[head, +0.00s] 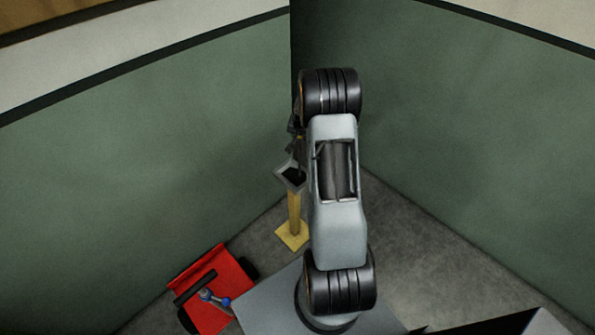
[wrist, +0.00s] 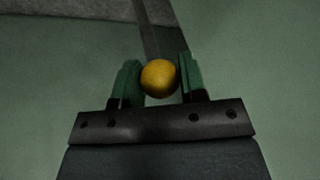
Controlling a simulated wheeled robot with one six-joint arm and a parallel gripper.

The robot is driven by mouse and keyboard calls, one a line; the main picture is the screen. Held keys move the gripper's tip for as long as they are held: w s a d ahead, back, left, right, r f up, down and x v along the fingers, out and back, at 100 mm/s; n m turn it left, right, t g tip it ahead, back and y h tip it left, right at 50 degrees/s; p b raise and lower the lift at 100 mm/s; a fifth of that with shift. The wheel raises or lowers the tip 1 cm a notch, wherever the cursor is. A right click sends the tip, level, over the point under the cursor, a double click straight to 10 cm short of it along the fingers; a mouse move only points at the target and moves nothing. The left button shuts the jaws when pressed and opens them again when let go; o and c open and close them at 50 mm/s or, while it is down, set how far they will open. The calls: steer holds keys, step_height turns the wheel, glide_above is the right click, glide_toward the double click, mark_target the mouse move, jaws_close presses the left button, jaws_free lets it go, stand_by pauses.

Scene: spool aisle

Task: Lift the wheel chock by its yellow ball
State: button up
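In the wrist view the yellow ball (wrist: 158,78) sits between the two green fingers of my gripper (wrist: 160,80), with no clear gap on either side. The fingers look shut on it. The body of the wheel chock cannot be made out in either view. In the head view my gripper (head: 296,140) is partly hidden by my own arm, just above the stand's grey square top (head: 281,172), which is dark inside. The ball cannot be seen there.
The stand has a yellow post (head: 294,212) and a yellow foot (head: 292,237) on the grey floor. A red cart (head: 225,270) with a blue-and-grey tool (head: 212,299) on it is at lower left. Green walls (head: 130,190) meet behind my arm. Floor is clear at right.

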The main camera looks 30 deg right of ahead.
jaws_close()
steer(key=shift+r, duration=0.15)
